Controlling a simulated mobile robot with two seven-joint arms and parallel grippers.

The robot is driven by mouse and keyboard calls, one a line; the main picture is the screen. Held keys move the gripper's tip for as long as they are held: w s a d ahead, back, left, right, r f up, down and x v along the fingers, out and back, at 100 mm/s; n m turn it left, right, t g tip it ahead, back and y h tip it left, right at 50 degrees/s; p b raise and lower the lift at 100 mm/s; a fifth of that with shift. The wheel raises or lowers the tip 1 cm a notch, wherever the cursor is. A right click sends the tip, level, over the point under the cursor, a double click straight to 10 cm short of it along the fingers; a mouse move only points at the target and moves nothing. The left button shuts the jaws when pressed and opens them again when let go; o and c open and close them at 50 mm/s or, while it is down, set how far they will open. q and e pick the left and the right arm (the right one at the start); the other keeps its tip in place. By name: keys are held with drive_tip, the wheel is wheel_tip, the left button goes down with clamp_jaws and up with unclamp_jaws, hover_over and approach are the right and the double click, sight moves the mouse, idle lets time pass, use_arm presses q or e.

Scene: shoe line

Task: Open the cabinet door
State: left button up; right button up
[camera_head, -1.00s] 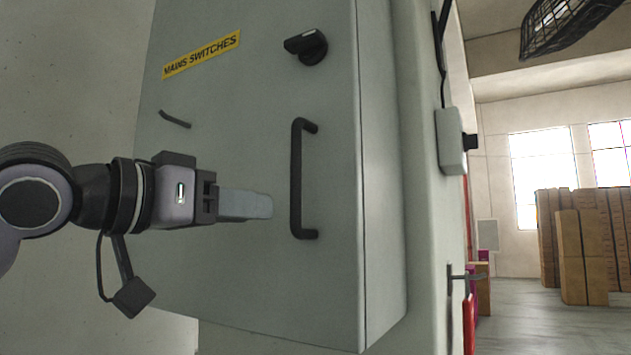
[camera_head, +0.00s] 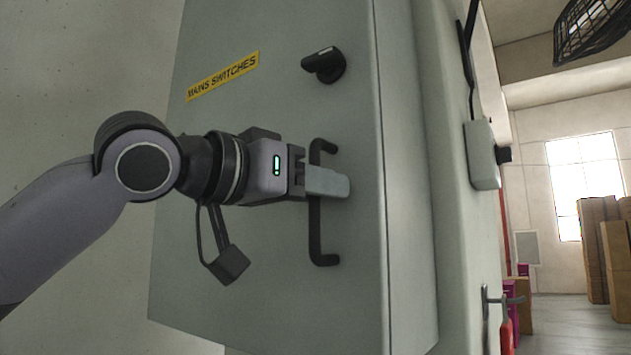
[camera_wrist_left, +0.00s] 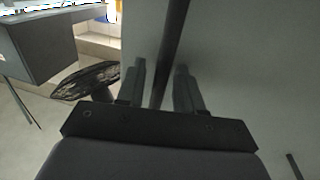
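The grey cabinet door (camera_head: 270,300) is shut and carries a yellow "MAINS SWITCHES" label. Its black bar handle (camera_head: 317,235) stands upright near the door's right edge. My left gripper (camera_head: 338,184) comes in from the left, with its fingers across the upper part of the handle. In the left wrist view, the handle's dark bar (camera_wrist_left: 173,45) runs between the two fingers of my left gripper (camera_wrist_left: 160,78). The fingers are apart, with a gap visible beside the bar. My right gripper is not in view.
A black rotary knob (camera_head: 325,65) sticks out of the door above the handle. A grey box (camera_head: 481,155) is fixed to the wall right of the cabinet. Brown cartons (camera_head: 598,245) stand far off at the right, with open floor before them.

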use_arm(q)
clamp_jaws()
